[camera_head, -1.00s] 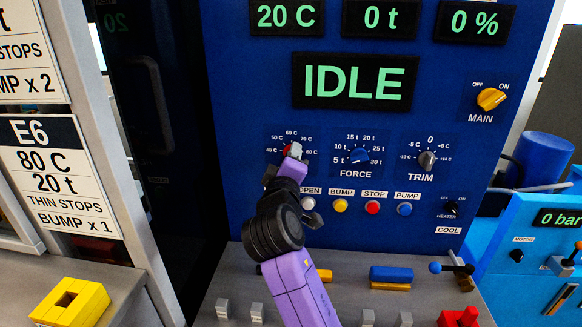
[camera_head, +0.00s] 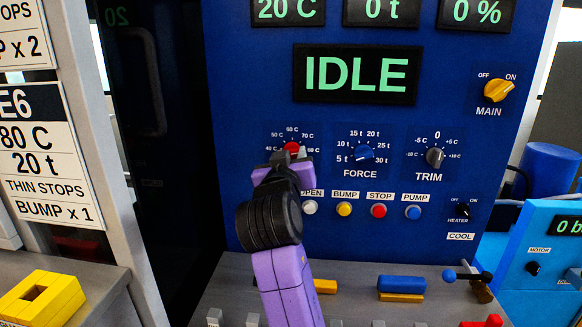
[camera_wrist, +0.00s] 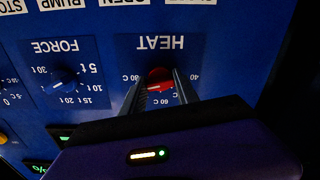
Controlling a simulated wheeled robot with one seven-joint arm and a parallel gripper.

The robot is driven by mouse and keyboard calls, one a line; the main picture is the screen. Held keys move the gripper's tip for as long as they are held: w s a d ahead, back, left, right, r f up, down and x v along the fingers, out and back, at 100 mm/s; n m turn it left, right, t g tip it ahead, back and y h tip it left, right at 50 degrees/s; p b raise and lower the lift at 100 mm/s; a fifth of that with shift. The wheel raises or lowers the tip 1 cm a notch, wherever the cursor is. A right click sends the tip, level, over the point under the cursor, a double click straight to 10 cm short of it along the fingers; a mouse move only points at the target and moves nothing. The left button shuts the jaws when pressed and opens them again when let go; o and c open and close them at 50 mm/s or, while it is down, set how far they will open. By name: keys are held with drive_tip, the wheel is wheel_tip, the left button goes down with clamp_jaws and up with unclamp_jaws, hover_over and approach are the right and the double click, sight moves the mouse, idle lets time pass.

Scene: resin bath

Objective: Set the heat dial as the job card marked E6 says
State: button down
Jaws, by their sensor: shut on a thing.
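The job card E6 (camera_head: 47,165) hangs at the left of the head view and reads 80 C, 20 t, THIN STOPS, BUMP x 1. The red heat dial (camera_head: 291,147) is on the blue panel, with marks from 40 to 80 C around it. It also shows in the wrist view (camera_wrist: 159,74), upside down under the word HEAT. My gripper (camera_wrist: 159,90) is shut on the dial, one grey finger on each side. In the head view my gripper (camera_head: 287,157) covers the dial's lower part. The dial's exact setting cannot be told.
The force dial (camera_head: 363,152) and trim dial (camera_head: 435,157) sit to the right. Buttons including a yellow bump button (camera_head: 344,209) are just below. The main switch (camera_head: 498,90) is at upper right. The screen (camera_head: 355,74) reads IDLE. A yellow block (camera_head: 42,300) lies lower left.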

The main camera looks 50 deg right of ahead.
drive_tip(key=shift+f+m+b, duration=0.2)
drive_tip(key=shift+m+b, duration=0.55)
drive_tip(key=shift+m, duration=0.35)
drive_tip(key=c, duration=0.9)
unclamp_jaws()
drive_tip(key=shift+r, duration=0.1)
drive_tip(key=v, duration=0.8)
drive_tip(key=shift+w, duration=0.1)
